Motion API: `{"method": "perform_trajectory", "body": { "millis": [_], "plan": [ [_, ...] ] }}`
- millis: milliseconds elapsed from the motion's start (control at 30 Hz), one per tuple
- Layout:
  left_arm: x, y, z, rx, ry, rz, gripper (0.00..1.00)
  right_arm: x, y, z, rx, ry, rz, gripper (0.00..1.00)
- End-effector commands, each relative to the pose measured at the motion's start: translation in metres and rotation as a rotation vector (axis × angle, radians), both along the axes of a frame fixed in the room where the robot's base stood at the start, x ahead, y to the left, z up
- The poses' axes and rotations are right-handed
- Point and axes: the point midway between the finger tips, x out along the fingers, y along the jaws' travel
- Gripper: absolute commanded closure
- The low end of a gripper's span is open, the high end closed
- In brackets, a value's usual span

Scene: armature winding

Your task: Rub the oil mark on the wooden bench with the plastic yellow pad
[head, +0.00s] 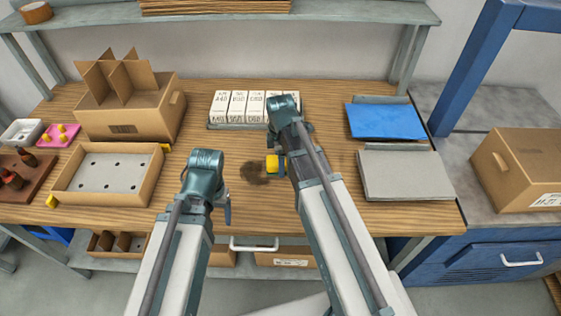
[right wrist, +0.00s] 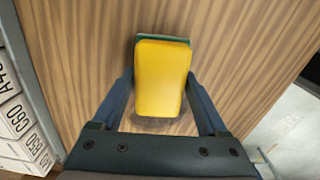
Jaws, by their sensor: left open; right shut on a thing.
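The plastic yellow pad (head: 272,164) is in my right gripper (head: 277,163), just right of the oil mark. In the right wrist view the yellow pad (right wrist: 162,75) sits between the two fingers, with a green edge at its far end. The oil mark (head: 254,174) is a dark brown smudge on the wooden bench (head: 335,213). Whether the pad touches the bench is hard to tell. My left gripper (head: 227,207) is open and empty, left of the mark near the bench's front edge; its fingers are partly hidden.
White labelled boxes (head: 238,106) stand behind the mark. A cardboard divider box (head: 130,108) and a shallow tray (head: 67,185) are on the left. A blue sheet (head: 384,121) and a grey board (head: 405,178) lie on the right. Bare bench surrounds the mark.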

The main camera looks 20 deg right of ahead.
Motion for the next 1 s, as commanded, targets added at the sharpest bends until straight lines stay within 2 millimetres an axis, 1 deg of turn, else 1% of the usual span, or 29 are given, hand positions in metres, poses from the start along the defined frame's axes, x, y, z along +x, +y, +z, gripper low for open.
{"method": "perform_trajectory", "body": {
  "millis": [1000],
  "plan": [
    [-0.001,0.001,-0.022,0.004,0.002,0.000,0.24,0.000,0.000,-0.022,0.000,0.000,0.000,0.84]
  ]
}}
